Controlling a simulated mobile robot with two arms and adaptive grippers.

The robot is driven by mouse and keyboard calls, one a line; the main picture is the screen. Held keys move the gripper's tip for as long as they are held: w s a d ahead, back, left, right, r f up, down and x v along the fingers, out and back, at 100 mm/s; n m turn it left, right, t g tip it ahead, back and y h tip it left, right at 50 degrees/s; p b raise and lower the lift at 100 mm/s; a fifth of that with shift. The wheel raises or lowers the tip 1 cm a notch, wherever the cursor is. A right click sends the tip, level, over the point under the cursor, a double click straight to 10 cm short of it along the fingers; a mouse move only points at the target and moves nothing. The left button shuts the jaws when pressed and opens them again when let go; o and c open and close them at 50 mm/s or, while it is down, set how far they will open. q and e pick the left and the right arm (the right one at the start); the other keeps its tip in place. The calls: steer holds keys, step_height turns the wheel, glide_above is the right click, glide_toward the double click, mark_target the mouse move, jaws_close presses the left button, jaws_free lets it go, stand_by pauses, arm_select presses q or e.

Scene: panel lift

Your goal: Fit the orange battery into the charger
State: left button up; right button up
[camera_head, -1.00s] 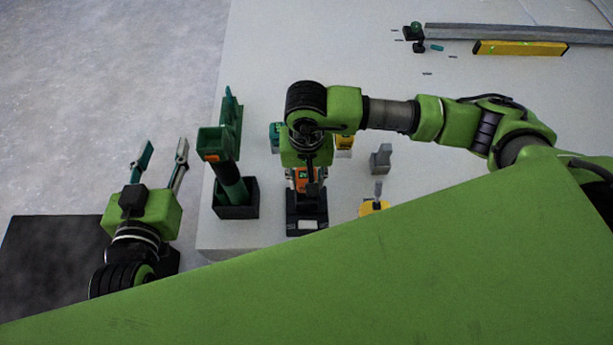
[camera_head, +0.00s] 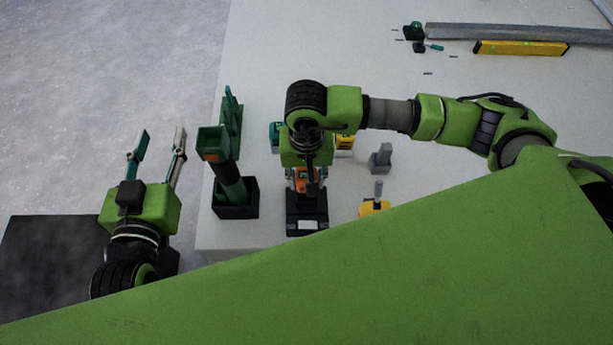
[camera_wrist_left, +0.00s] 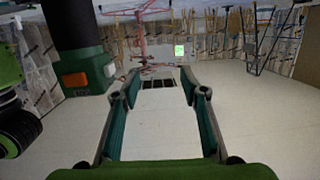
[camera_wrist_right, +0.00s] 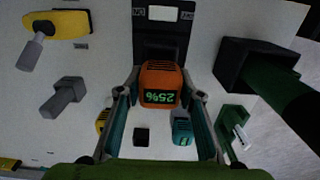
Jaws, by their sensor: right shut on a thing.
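The orange battery (camera_wrist_right: 160,86) is between the fingers of my right gripper (camera_wrist_right: 160,80), which is shut on it. Its green display reads 25%, upside down in the right wrist view. In the head view the orange battery (camera_head: 304,182) shows under the right wrist, at the far end of the black charger (camera_head: 307,213). The charger (camera_wrist_right: 163,40) lies just beyond the battery in the right wrist view. I cannot tell whether the battery touches it or sits in it. My left gripper (camera_head: 158,135) is open and empty, off the table's left side.
A green tool (camera_head: 232,178) stands in a black holder (camera_head: 236,208) left of the charger. A teal battery (camera_wrist_right: 181,130) and a yellow battery (camera_head: 345,142) are behind the right gripper. A grey block (camera_head: 381,160) and yellow tool (camera_head: 373,208) are to the right.

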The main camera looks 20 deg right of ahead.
arm_select(q)
steer(key=shift+r, duration=0.1)
steer(key=shift+w+r, duration=0.1)
steer(key=shift+r, duration=0.15)
steer(key=shift+w+d+r+t, duration=0.15)
steer(key=shift+r+t, duration=0.45)
steer(key=shift+r, duration=0.2)
arm_select(e)
steer(key=shift+f, duration=0.1)
stand_by(0.4)
arm_select(q)
steer(key=shift+d+r+b, duration=0.1)
steer(key=shift+r+b, duration=0.2)
steer(key=shift+r, duration=0.15)
steer(key=shift+w+r+t, duration=0.1)
steer(key=shift+r+t, duration=0.15)
steer(key=shift+t, duration=0.05)
steer(key=shift+d+r+t+h, duration=0.15)
steer(key=shift+r+t+h, duration=0.3)
steer(key=shift+r, duration=0.3)
arm_select(e)
steer(key=shift+f, duration=0.1)
arm_select(q)
steer(key=shift+r, duration=0.25)
steer(key=shift+r+b, duration=0.1)
steer(key=shift+b, duration=0.2)
arm_select(e)
steer(key=shift+f, duration=0.1)
